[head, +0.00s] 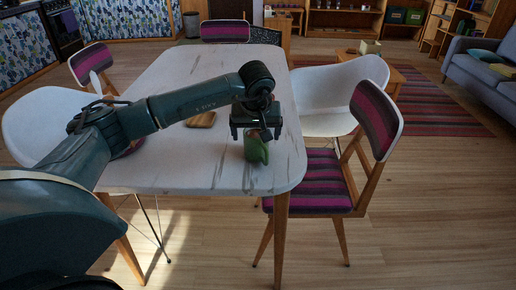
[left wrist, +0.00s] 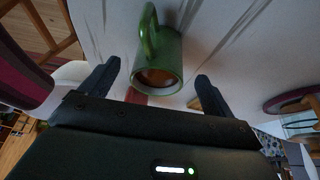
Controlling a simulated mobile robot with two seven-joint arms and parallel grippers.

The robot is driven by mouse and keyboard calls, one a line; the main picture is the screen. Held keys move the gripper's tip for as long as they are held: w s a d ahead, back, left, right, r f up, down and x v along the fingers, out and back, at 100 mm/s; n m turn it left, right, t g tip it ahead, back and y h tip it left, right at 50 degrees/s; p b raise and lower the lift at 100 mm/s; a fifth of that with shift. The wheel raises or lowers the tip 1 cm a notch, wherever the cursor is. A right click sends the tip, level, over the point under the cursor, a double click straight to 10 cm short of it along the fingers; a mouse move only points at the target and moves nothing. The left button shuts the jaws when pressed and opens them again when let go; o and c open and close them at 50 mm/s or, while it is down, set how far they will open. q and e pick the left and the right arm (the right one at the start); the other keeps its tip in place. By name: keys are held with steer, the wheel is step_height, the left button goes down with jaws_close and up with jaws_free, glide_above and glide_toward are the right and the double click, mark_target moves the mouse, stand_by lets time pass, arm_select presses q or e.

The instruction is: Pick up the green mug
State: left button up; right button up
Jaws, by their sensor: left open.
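The green mug (head: 256,149) stands on the white table (head: 180,75) near its front right corner. In the head view my left gripper (head: 259,133) is right above and over the mug, hiding its upper part. In the left wrist view the mug (left wrist: 158,62) shows its open rim, brown inside, and its handle points to the upper left. The two fingers of my left gripper (left wrist: 158,85) are spread apart, with the mug ahead of and between them. The gripper is open and holds nothing. My right gripper is not in view.
A brown flat item (head: 201,120) lies on the table left of the mug. A striped chair (head: 315,185) stands close to the right table edge, with a white chair (head: 330,95) behind it. The table's far half looks mostly clear.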

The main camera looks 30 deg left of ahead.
mark_target(256, 141)
arm_select(q)
steer(key=shift+x, duration=2.8)
steer(key=shift+c, duration=0.2)
steer(key=shift+r, duration=0.1)
steer(key=c, duration=1.3)
steer(key=shift+r, duration=0.2)
step_height(256, 141, up, 9)
steer(key=shift+r, duration=0.25)
